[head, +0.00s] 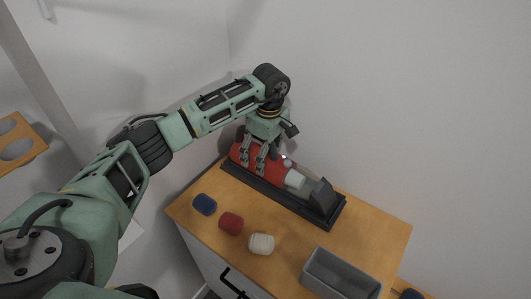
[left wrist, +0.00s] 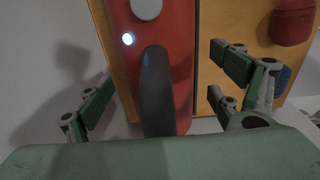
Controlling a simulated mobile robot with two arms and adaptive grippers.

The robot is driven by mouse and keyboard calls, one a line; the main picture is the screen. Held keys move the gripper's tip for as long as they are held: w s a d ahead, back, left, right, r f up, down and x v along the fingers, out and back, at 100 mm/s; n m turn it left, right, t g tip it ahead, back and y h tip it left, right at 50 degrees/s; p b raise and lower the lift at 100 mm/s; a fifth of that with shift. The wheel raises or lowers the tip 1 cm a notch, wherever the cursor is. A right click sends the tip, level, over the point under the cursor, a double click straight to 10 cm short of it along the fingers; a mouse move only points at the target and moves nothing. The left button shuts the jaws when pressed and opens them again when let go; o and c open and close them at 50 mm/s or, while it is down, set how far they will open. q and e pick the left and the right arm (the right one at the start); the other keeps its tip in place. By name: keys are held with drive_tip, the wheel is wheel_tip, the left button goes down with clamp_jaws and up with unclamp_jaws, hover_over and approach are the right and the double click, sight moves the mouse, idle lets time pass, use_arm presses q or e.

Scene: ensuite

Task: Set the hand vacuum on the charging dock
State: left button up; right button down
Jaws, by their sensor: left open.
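The hand vacuum (head: 287,176) has a red body and a pale grey nozzle. It lies lengthwise along the dark charging dock (head: 322,198), its nozzle toward the dock's upright end block. In the left wrist view the vacuum's red body (left wrist: 178,32) shows a dark curved handle (left wrist: 156,90) and a lit white spot (left wrist: 127,39). My left gripper (head: 254,167) is over the vacuum's red rear part. In the left wrist view its open fingers (left wrist: 160,88) stand on both sides of the handle, apart from it. Part of the red body is hidden behind the gripper.
On the wooden top (head: 290,229), a blue item (head: 204,204), a red item (head: 231,223) and a cream item (head: 261,244) lie in front of the dock. A grey open bin (head: 340,275) stands at the front right. White walls rise behind.

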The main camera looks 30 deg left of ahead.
use_arm(q)
drive_tip(key=shift+r, duration=0.2)
drive_tip(key=r+b, duration=0.1)
drive_tip(key=r, duration=0.2)
drive_tip(key=r+b, duration=0.1)
drive_tip(key=r, duration=0.3)
drive_tip(key=r+b, duration=0.1)
drive_tip(key=r, duration=0.2)
drive_tip(key=shift+d+r, duration=0.2)
drive_tip(key=shift+d, duration=0.1)
drive_tip(key=shift+r, duration=0.7)
use_arm(e)
drive_tip(key=f, duration=0.3)
drive_tip(key=shift+w+a+f, duration=0.15)
drive_tip(key=shift+w+f, duration=0.05)
drive_tip(key=shift+w, duration=0.15)
